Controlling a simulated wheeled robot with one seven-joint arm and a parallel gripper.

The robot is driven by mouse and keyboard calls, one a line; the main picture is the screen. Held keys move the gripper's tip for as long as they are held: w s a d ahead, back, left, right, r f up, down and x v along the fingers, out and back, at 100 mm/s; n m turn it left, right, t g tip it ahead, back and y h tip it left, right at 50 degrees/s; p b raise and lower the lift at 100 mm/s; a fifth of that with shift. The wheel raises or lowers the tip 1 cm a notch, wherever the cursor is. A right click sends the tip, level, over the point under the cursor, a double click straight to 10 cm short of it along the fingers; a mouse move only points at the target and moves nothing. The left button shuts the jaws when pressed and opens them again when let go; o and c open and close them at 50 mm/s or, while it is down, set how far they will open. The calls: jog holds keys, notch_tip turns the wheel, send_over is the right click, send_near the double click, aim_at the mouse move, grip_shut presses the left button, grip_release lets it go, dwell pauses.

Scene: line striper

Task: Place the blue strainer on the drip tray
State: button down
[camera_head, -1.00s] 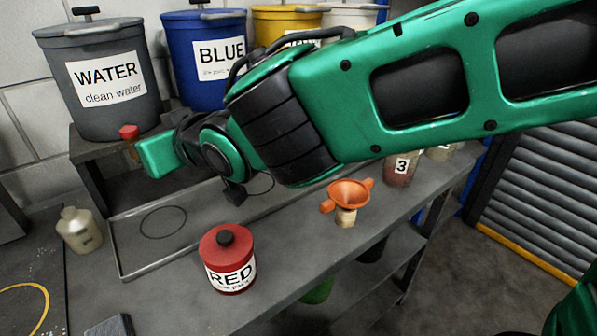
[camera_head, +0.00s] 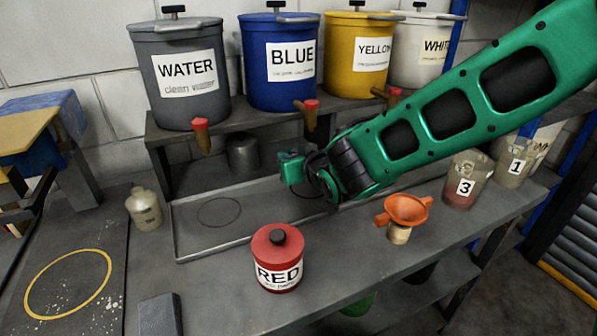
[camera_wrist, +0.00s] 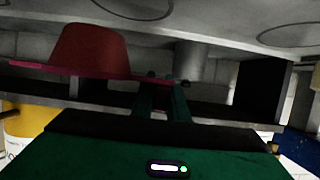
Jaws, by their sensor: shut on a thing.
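No blue strainer shows. A dark red, cone-shaped cup with a flat rim and handle (camera_wrist: 88,52), like a strainer, is at the left of the wrist view. My gripper (camera_wrist: 166,88) is shut on its handle. In the head view my arm hides this cup and the fingertips; the green wrist end (camera_head: 292,168) is above the tray. The drip tray (camera_head: 207,251) is a long grey low-rimmed tray on the bench, with thin dark circles marked on it. The circles also show in the wrist view (camera_wrist: 132,14), which is upside down. The cup appears above the tray, not touching.
A red paint pot (camera_head: 278,262) and an orange funnel (camera_head: 405,208) stand in front of the tray. A cream bottle (camera_head: 144,209) is at its left end. A grey can (camera_head: 243,155) stands behind. Tapped buckets, including a blue one (camera_head: 282,88), line the shelf.

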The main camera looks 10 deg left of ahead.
jog(key=shift+w+d+f, duration=0.3)
jog(key=shift+w+f, duration=0.3)
jog(key=shift+w, duration=0.1)
jog(key=shift+f, duration=1.85)
jog(key=shift+f, duration=0.15)
jog(key=c, duration=1.7)
grip_release()
jog(key=shift+c, duration=0.2)
jog(key=shift+s+r, duration=0.1)
jog(key=shift+r, duration=0.1)
jog(key=v, duration=1.1)
jog(key=shift+s+d+r, duration=0.1)
jog(key=shift+s+d, duration=0.15)
